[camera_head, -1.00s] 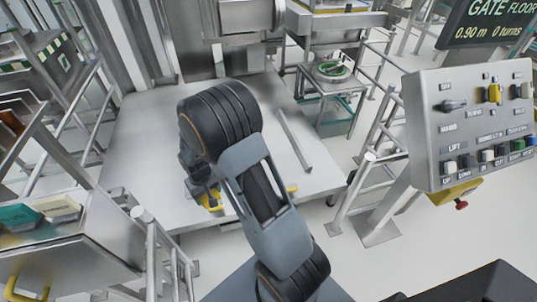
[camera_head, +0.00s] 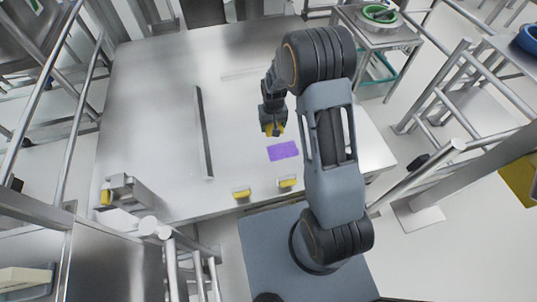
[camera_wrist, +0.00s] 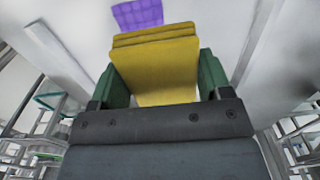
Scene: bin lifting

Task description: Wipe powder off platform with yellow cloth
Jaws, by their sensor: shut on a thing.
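The platform (camera_head: 150,90) is a broad pale steel surface in front of me. A purple patch (camera_head: 283,151), which looks like the powder, lies on its right half near the front; it also shows at the top of the wrist view (camera_wrist: 138,13). My gripper (camera_head: 272,118) is above the platform, just behind the patch in the head view. In the wrist view my gripper (camera_wrist: 156,80) has its green fingers shut on the folded yellow cloth (camera_wrist: 157,62). Whether the cloth touches the platform I cannot tell.
A long raised metal bar (camera_head: 203,130) lies on the platform left of the patch. Two yellow-topped fittings (camera_head: 242,193) (camera_head: 287,182) sit at the front edge. A metal block (camera_head: 128,192) is at the front left corner. Railings (camera_head: 460,100) stand on the right. The platform's left part is clear.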

